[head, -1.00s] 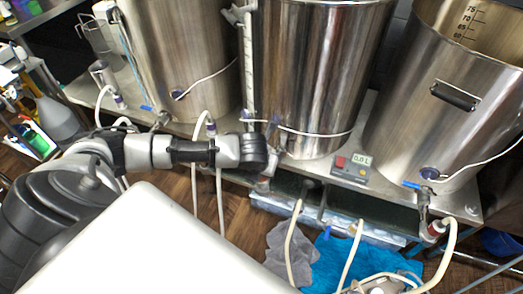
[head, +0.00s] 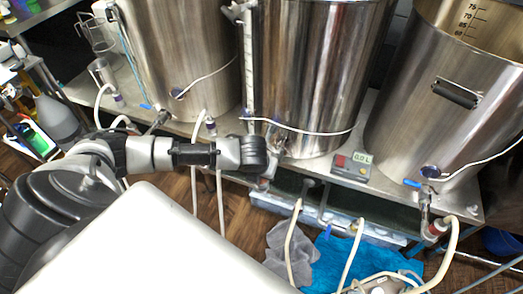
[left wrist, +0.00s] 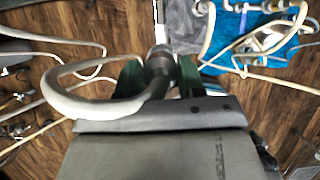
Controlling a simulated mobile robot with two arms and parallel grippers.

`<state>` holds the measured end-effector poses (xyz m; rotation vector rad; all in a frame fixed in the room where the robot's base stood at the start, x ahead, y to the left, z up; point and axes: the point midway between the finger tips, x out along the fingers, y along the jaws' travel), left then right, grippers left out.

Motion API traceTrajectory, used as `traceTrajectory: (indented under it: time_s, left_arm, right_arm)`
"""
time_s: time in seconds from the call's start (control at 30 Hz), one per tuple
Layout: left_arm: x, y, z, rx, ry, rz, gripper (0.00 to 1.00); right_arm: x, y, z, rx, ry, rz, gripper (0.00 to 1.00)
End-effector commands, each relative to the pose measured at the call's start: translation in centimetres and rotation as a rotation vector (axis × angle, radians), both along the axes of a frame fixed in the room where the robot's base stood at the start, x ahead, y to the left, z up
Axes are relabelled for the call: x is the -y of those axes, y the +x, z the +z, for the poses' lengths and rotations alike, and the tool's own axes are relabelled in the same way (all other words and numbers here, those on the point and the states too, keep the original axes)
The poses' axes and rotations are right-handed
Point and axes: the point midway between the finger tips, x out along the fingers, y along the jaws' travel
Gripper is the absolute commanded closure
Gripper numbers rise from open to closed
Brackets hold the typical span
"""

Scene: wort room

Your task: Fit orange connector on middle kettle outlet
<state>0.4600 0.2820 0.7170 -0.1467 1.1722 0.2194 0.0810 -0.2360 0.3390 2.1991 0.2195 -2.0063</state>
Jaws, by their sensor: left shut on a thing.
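The middle kettle (head: 322,75) is a tall steel vessel. Its outlet, low on the front left, is mostly hidden behind my left arm's wrist. My left gripper (left wrist: 160,82) is shut on a hose connector (left wrist: 160,66) in the left wrist view. The connector looks grey-brown there; I cannot make out orange on it. A cream hose (left wrist: 75,103) loops from it to the left. I cannot tell whether the connector touches the outlet. My right gripper is not in view.
A left kettle (head: 185,60) and a right kettle (head: 450,100) flank the middle one. The right kettle has a blue-handled valve (head: 413,184) and a hose on a reddish connector (head: 438,228). A scale display (head: 352,167) sits on the bench. Hoses and a blue cloth (head: 340,262) lie below.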

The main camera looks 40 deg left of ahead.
Motion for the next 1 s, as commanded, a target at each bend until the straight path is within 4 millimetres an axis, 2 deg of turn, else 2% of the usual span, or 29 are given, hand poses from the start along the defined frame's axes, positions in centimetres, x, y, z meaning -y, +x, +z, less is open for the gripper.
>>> traceTrajectory:
  time_s: [0.3,0.33,0.5,0.8,1.0]
  left_arm:
    - [0.0,0.0,-0.7,0.000,0.000,0.000,0.89]
    - [0.0,0.0,-0.6,0.000,0.000,0.000,0.58]
    - [0.0,0.0,-0.6,0.000,0.000,0.000,0.32]
    - [0.0,-0.1,-0.5,0.000,0.000,0.000,0.31]
    - [0.2,-0.9,2.0,0.003,0.001,-0.003,0.31]
  right_arm:
    - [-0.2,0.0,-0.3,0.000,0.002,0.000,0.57]
    - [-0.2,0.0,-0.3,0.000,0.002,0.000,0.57]
    - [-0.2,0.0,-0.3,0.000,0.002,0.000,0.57]
    - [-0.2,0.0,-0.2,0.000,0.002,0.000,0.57]
    - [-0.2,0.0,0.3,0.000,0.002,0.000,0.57]
